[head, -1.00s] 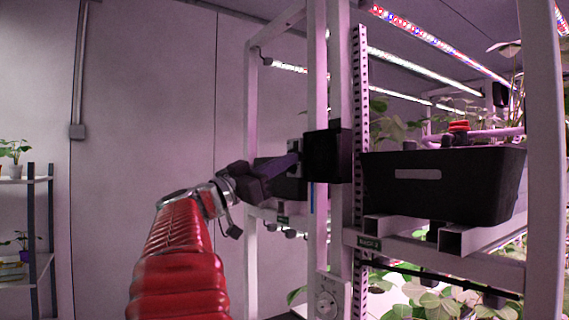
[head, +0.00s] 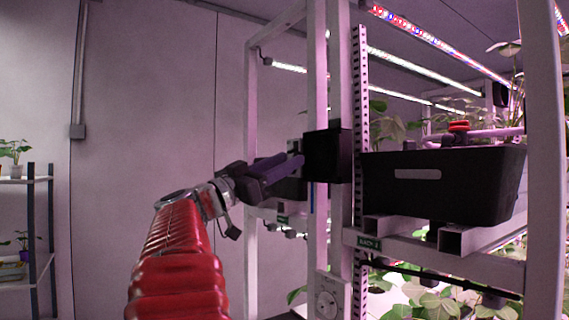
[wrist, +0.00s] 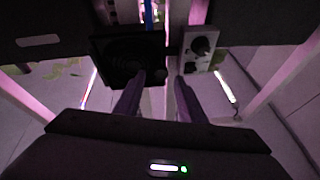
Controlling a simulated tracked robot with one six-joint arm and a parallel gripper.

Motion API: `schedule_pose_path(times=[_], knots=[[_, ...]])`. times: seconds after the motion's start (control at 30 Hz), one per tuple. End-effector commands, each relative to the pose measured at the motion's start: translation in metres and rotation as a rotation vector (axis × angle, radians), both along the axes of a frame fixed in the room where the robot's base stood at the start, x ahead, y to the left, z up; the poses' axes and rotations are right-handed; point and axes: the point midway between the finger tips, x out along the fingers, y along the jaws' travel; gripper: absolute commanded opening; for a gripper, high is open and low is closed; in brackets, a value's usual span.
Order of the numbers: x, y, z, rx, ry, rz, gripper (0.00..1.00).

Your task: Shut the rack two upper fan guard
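The fan unit (head: 328,156) is a black square box on the rack's white post in the head view. In the wrist view its dark square face with a round fan shape (wrist: 122,52) lies ahead and left of centre. A small dark round knob sits near its lower right corner. I cannot tell the guard apart from the frame, or its angle. My gripper (head: 297,162) is just left of the box in the head view. In the wrist view my gripper (wrist: 161,78) has its fingers apart, with the knob showing between them; contact is unclear.
A pale panel with a dark dial (wrist: 203,48) is right of the fan unit. Another shelf (head: 40,225) stands far left. The wall area between is clear.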

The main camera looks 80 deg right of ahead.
Motion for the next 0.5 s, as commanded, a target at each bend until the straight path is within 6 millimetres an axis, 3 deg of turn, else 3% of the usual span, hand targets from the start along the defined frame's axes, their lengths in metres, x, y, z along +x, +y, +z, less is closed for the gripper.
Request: schedule_pose_path(times=[0.5], knots=[[0.039, 0.05, -0.026, 0.001, 0.001, 0.005, 0.36]])
